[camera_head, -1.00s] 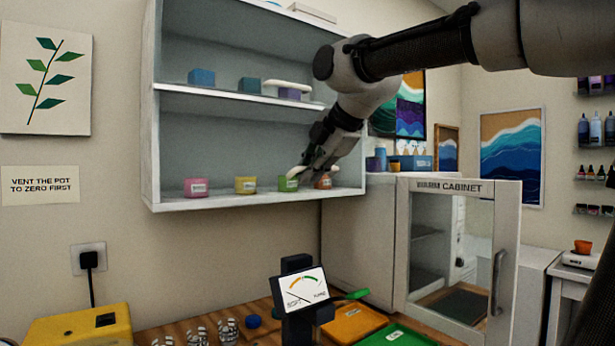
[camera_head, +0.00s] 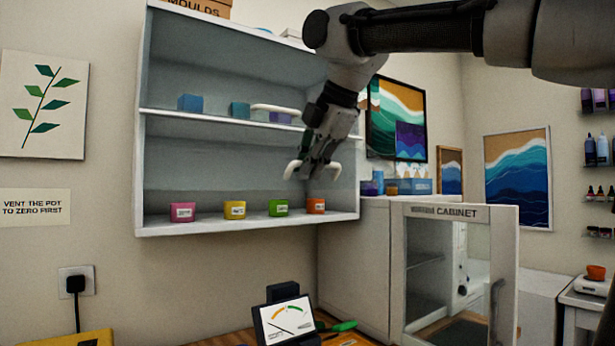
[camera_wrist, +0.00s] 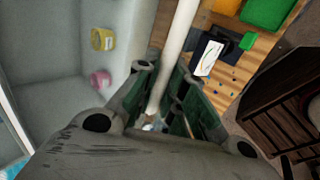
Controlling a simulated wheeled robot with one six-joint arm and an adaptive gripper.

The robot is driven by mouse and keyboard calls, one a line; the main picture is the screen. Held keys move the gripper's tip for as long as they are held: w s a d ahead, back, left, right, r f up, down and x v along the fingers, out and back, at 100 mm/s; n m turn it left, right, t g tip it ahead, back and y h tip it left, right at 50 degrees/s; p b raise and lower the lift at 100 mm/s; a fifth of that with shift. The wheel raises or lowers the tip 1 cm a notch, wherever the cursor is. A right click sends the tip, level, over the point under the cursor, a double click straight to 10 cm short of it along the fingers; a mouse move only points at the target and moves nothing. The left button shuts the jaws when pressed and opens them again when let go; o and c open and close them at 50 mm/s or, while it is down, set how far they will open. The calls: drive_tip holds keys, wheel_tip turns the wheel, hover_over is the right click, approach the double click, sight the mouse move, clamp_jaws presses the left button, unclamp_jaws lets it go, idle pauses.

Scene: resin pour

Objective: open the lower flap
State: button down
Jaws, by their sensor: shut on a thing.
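The wall cabinet (camera_head: 139,150) has two levels; its lower flap is not clearly outlined, seemingly see-through. My gripper (camera_head: 312,168) is in front of the lower level at its right side, shut on the pale handle bar (camera_head: 292,169), whose ends stick out on both sides of the fingers. In the wrist view the bar (camera_wrist: 180,35) runs between the fingers. A second pale bar (camera_head: 275,108) shows at the upper level, apart from my gripper. The handle is well above the cabinet's bottom board.
Pink (camera_head: 182,212), yellow (camera_head: 235,210), green (camera_head: 278,207) and orange (camera_head: 316,206) cups stand on the bottom board. The warm cabinet (camera_head: 362,260) is at the right, its glass door (camera_head: 507,270) standing near. A meter (camera_head: 286,320) is on the bench below.

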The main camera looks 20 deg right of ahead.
wheel_tip(320, 180, up, 14)
drive_tip(key=s, duration=0.2)
drive_tip(key=shift+s+d, duration=0.35)
drive_tip(key=shift+d, duration=0.05)
drive_tip(key=c, duration=1.5)
unclamp_jaws()
drive_tip(key=shift+w, duration=0.1)
drive_tip(key=v, duration=0.7)
drive_tip(key=shift+s, duration=0.25)
